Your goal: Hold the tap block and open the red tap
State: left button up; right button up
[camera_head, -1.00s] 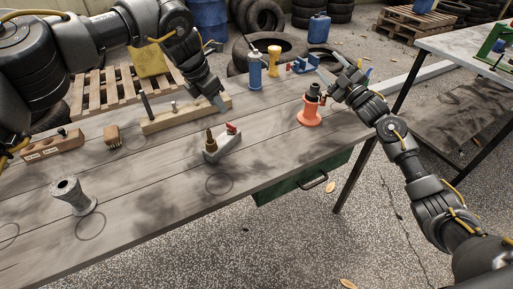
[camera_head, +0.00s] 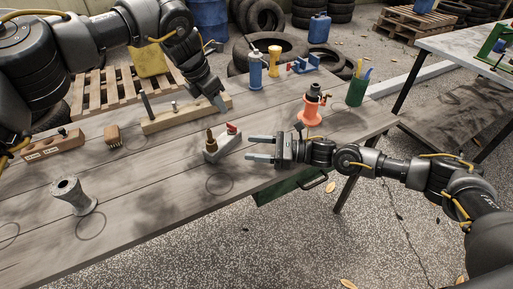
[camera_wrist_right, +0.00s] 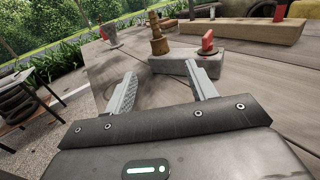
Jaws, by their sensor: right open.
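The tap block (camera_head: 224,150) is a small grey block on the wooden table, with a brass nozzle (camera_head: 211,140) at its left end and the red tap (camera_head: 232,128) at its right end. The block (camera_wrist_right: 172,66), brass nozzle (camera_wrist_right: 158,40) and red tap (camera_wrist_right: 207,40) also show in the right wrist view. My right gripper (camera_head: 249,147) is open and empty, its fingers pointing at the block from the right, apart from it. My left gripper (camera_head: 220,104) is behind the block, near a long wooden bar; I cannot tell its jaw state.
The long wooden bar (camera_head: 165,122) lies behind the block. An orange stand (camera_head: 310,113) with a black top and a green pen cup (camera_head: 356,93) are at the right. A blue bottle (camera_head: 255,75) stands at the back, a grey flanged pipe (camera_head: 72,196) front left. The front middle is clear.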

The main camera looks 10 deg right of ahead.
aim_at(217, 145)
jog(key=x, duration=1)
jog(key=shift+a, duration=0.4)
